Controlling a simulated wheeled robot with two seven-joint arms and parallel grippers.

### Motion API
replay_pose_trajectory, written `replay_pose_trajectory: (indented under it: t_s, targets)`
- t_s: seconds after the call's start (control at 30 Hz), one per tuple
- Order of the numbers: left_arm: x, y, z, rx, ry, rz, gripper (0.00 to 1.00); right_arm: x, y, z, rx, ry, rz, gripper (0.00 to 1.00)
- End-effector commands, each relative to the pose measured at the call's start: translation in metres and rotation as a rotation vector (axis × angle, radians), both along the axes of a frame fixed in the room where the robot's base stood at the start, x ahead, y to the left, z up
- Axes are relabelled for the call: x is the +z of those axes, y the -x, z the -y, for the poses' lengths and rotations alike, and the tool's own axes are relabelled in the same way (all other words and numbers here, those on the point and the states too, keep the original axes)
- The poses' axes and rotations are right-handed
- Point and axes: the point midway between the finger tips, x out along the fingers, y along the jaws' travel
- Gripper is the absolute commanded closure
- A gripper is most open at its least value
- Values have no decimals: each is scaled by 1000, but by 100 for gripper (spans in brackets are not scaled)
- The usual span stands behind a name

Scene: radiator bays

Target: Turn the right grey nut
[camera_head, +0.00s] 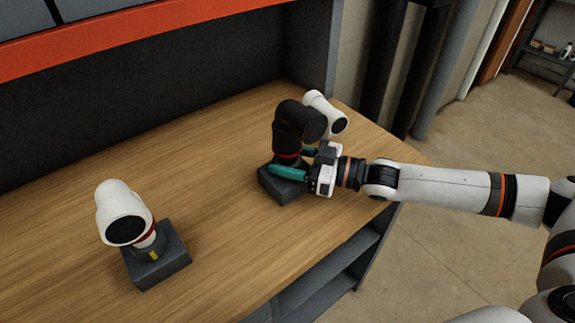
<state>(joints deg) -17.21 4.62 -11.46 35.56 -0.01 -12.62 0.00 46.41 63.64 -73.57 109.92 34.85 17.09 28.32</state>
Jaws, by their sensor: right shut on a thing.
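The right valve has a black head (299,123) with a red ring at its neck, standing on a dark grey block (277,188) on the wooden bench. My right gripper (298,162) comes in from the right with its teal fingers on both sides of the neck, just above the block. It is shut on the grey nut there, which the fingers and the head mostly hide. On the left, a white-headed valve (122,212) stands on its own dark block (165,265), with a grey nut (150,250) bearing a yellow mark. My left gripper is not in view.
A white head (325,112) shows close behind the black one; its base is hidden. The wooden bench top (215,205) is clear between the two blocks. A dark back panel with an orange-red edge (150,35) rises behind. A lower shelf (325,280) shows under the bench.

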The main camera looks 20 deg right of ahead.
Motion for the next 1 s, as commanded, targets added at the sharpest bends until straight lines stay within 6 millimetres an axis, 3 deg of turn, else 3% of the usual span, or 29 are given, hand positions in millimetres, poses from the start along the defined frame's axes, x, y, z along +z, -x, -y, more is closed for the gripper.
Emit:
replay_pose_trajectory:
  t_s: [0.5, 1.0]
  targets:
    - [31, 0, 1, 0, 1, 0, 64, 5, -2, 0, 330, 3, 2, 71]
    - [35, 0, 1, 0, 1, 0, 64, 3, -1, -1, 559, -4, 2, 71]
